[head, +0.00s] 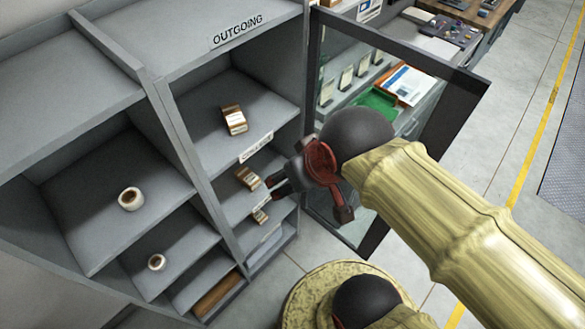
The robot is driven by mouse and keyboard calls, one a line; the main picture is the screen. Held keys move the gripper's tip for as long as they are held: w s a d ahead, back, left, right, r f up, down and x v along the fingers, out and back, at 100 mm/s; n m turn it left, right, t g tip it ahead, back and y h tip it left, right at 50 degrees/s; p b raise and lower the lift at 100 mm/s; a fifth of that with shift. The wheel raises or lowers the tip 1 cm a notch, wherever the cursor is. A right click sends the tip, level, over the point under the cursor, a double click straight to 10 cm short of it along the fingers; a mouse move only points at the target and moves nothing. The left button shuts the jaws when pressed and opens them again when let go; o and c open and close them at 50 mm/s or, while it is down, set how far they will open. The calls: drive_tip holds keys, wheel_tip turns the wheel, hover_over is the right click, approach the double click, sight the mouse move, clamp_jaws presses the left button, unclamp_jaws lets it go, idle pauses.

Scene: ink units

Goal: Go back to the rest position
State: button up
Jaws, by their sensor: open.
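My gripper (276,186) is at the front of the shelf bay marked OUTGOING, beside the right upright. Its dark fingers point left towards the compartments, and it is open. A brown and white ink unit (234,120) rests on the upper shelf below the OUTGOING sign. A second unit (248,178) sits one shelf lower, left of my fingers. I cannot tell the exact gap between them. No held thing shows between the fingers.
The grey shelf unit (150,85) fills the left; white rolls (131,199) lie in its left bay. An open glass door (437,128) with a dark frame stands behind my arm. A bench with devices is at the back right. Clear floor (535,90) lies right.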

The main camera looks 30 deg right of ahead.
wheel_tip(320, 180, down, 20)
drive_tip(key=b, duration=1.9)
drive_tip(key=shift+b, duration=0.4)
drive_tip(key=shift+r, duration=0.15)
drive_tip(key=shift+c, duration=1.3)
